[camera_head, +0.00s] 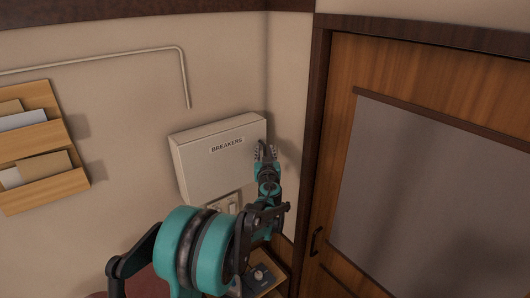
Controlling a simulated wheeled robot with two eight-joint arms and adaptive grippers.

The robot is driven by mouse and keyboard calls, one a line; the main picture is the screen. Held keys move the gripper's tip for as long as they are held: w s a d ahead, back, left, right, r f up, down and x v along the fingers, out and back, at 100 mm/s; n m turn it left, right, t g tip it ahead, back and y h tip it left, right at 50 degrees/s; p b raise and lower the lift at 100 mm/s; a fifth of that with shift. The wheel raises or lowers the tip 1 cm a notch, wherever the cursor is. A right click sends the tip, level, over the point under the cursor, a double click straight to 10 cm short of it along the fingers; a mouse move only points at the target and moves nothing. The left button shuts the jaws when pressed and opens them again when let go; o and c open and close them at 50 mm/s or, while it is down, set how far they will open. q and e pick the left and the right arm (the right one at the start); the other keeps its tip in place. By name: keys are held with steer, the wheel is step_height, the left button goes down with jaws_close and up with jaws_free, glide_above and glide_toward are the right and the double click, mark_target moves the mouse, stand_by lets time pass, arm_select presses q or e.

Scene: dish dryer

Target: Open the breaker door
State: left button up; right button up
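The breaker box (212,160) is a pale box on the beige wall, with a dark "BREAKERS" label on its front. Its door looks closed. My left arm comes up from the bottom, and my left gripper (265,153) is at the right edge of the box, over its lower right part. The fingers look spread apart, with nothing seen between them. Whether they touch the door edge I cannot tell. My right gripper is not in view.
A wooden door (345,100) with a grey panel (430,190) and a dark handle (316,242) stands to the right. A wall switch plate (228,204) is below the box. A wooden letter rack (45,190) hangs at left. A small table (275,272) stands below.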

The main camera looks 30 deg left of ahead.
arm_select(q)
jaws_close()
